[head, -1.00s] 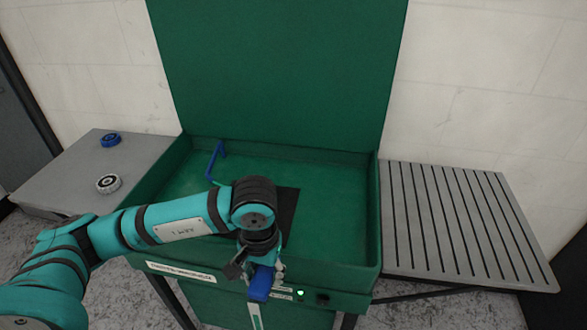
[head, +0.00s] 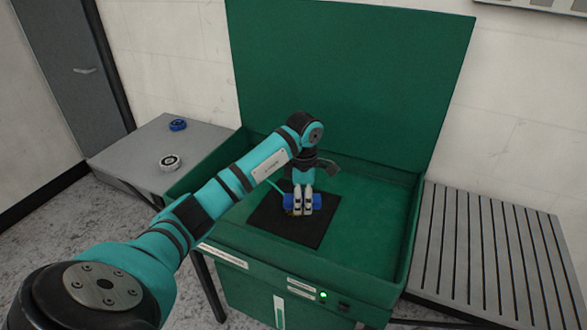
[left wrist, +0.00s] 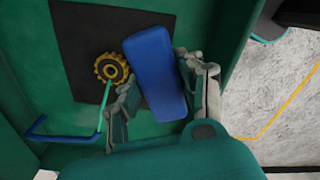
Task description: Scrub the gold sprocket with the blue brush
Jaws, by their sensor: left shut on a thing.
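The blue brush (left wrist: 155,72) is clamped between the fingers of my left gripper (left wrist: 160,98) in the left wrist view. In the head view my left gripper (head: 302,207) points down over the black mat (head: 318,228), and the blue brush (head: 317,201) shows on both sides of its fingers. The gold sprocket (left wrist: 111,68) lies on the mat beside the brush in the left wrist view. In the head view the sprocket is mostly hidden by the gripper. Contact between brush and sprocket cannot be told. My right gripper is not in view.
The mat lies in a green basin (head: 385,235) with a tall back panel. A blue spout (left wrist: 62,138) and a thin teal line toward the sprocket show. A blue ring part (head: 178,125) and a white one (head: 170,162) sit on the left table. The slatted right table (head: 490,265) is empty.

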